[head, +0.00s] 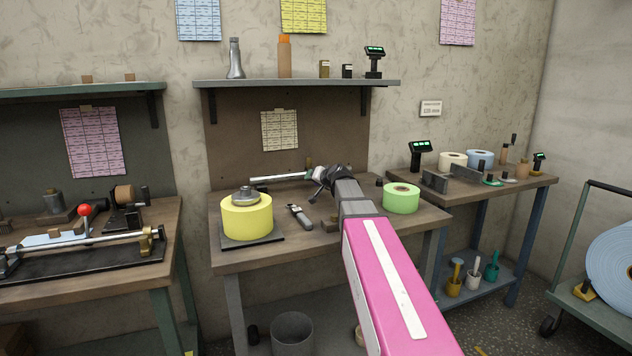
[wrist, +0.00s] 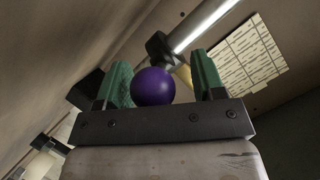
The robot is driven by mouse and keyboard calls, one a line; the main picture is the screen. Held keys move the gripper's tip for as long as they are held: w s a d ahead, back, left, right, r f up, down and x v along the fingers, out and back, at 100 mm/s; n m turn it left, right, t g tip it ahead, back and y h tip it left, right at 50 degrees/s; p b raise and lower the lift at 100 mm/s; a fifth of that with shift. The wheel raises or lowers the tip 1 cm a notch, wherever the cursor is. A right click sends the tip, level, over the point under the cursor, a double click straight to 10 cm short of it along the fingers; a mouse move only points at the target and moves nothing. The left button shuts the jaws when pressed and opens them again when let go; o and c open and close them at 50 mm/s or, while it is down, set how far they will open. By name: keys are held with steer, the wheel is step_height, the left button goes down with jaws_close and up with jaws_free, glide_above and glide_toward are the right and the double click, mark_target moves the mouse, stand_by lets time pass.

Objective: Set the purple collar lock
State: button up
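The purple ball knob (wrist: 153,87), which looks like the collar lock's handle, shows in the wrist view between the two green fingers of my gripper (wrist: 163,82). It is close to the left finger, with a gap to the right finger, so my gripper is open around or just before it. Behind it is a silver shaft (wrist: 200,22) with a dark collar (wrist: 160,46). In the head view my gripper (head: 322,182) is at the back of the middle bench, by the right end of the silver shaft (head: 280,178). The purple knob is hidden there by my arm.
On the middle bench (head: 235,258) are a yellow roll (head: 247,219) on a dark plate, a grey hand tool (head: 299,216) and a green roll (head: 401,198). A shelf (head: 300,83) hangs above. A left bench holds another shaft with a red knob (head: 85,210).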

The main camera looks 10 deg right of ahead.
steer(key=v, duration=1)
steer(key=shift+s+d, duration=0.15)
steer(key=shift+s, duration=0.2)
steer(key=shift+r, duration=0.1)
